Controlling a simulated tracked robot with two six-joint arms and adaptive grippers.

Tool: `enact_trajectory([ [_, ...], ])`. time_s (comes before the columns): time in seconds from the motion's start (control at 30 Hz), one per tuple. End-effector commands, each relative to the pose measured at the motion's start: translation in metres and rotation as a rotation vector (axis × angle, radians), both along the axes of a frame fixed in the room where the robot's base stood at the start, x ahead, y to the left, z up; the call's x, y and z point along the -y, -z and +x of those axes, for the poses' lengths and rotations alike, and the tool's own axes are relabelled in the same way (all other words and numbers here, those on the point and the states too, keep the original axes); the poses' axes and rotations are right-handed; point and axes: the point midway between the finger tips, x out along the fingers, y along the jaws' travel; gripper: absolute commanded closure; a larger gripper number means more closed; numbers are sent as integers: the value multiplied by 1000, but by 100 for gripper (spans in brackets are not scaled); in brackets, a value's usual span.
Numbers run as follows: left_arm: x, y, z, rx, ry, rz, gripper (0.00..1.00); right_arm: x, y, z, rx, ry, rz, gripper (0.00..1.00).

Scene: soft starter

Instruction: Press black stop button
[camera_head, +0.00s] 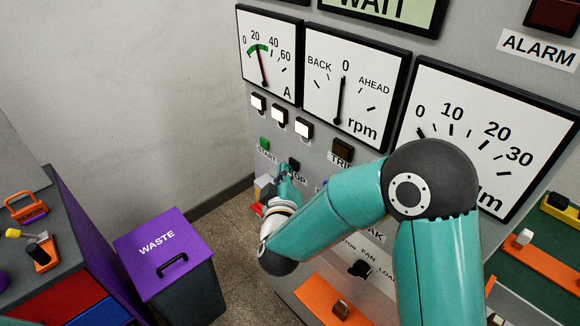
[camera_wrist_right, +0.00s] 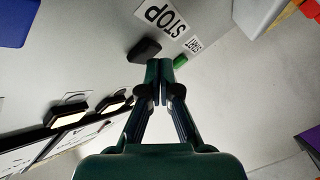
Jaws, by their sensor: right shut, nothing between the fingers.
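The black stop button (camera_head: 294,163) stands out from the grey panel, just above the STOP label, which my right arm partly covers. In the right wrist view the black button (camera_wrist_right: 145,50) lies just beyond and slightly left of my fingertips. My right gripper (camera_wrist_right: 160,66) is shut with nothing in it. In the head view my right gripper (camera_head: 284,171) is small, close to the button and just below it. I cannot tell whether they touch. My left gripper is not in view.
The green start button (camera_head: 265,143) is left of the stop button; in the wrist view the green button (camera_wrist_right: 181,61) is close to my fingertips. White buttons (camera_head: 280,114) and gauges (camera_head: 344,85) are above. A purple waste bin (camera_head: 165,250) stands at lower left.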

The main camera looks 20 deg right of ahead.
Motion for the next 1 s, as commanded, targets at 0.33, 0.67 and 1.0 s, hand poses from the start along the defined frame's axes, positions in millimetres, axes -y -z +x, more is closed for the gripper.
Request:
enact_trajectory([
  [0.33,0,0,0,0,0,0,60,0,0,0,0,0,0,100],
  [0.67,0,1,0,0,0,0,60,3,0,2,1,1,0,100],
  [1.0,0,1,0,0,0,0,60,7,0,3,1,1,1,100],
])
